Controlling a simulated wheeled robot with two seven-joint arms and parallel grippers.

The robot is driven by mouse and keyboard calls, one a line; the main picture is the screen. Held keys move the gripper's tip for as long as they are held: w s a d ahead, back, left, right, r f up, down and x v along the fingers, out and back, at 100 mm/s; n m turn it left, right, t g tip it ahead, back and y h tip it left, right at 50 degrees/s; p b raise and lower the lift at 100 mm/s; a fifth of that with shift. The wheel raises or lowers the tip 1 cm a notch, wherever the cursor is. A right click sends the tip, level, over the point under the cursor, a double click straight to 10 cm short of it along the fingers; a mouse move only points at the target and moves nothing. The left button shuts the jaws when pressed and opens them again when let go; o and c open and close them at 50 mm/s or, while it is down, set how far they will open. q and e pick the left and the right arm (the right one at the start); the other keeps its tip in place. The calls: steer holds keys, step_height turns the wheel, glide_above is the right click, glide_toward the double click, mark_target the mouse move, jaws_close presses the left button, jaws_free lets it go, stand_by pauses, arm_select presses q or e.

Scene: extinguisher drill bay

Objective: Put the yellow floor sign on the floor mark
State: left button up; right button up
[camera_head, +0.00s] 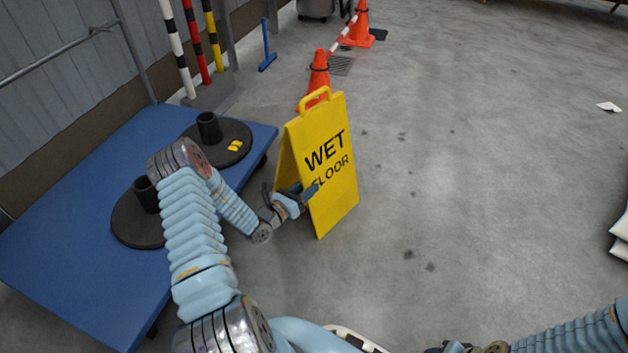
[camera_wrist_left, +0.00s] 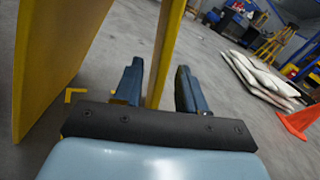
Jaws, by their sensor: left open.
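The yellow floor sign (camera_head: 325,165), an upright A-frame reading WET FLOOR, stands right of the blue platform in the head view. My left gripper (camera_head: 305,192) is at its left side. In the left wrist view the open fingers (camera_wrist_left: 158,88) are on either side of a yellow panel edge (camera_wrist_left: 166,50), with a gap on the right. The other panel (camera_wrist_left: 60,55) is at the left. A yellow corner line, seemingly part of the floor mark (camera_wrist_left: 72,92), shows on the floor between the panels. The rest is hidden. My right gripper is barely visible at the head view's bottom edge.
The blue platform (camera_head: 70,250) with black round bases fills the left. Orange cones (camera_head: 319,75) with a striped bar, a floor drain (camera_head: 341,65) and striped posts (camera_head: 190,45) are behind. White sacks (camera_head: 621,235) lie at the right edge. The floor right of the sign is clear.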

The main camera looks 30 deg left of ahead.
arm_select(q)
steer(key=s+a, duration=0.1)
steer(key=s, duration=0.6)
steer(key=shift+s+p, duration=0.3)
steer(key=shift+p, duration=0.1)
steer(key=s+d+r+m+g+h+p, duration=0.1)
steer(key=s+d+m+g+h+p, duration=0.3)
steer(key=d, duration=0.7)
steer(key=s+d+r+m+g+h, duration=0.1)
steer(key=d+m+g+h, duration=0.55)
steer(key=d, duration=0.45)
steer(key=s+d+r+m+g+y+p, duration=0.1)
steer(key=s+d+m+g+y+p, duration=0.2)
steer(key=m, duration=0.9)
steer(key=s+d+r+m+g+y+p, duration=0.2)
steer(key=s+d+m+g+y+p, duration=0.2)
steer(key=s+m, duration=0.4)
steer(key=m+y+p, duration=0.1)
steer(key=m+y, duration=0.1)
steer(key=m, duration=0.1)
steer(key=shift+s+m, duration=0.25)
steer(key=shift+m, duration=0.1)
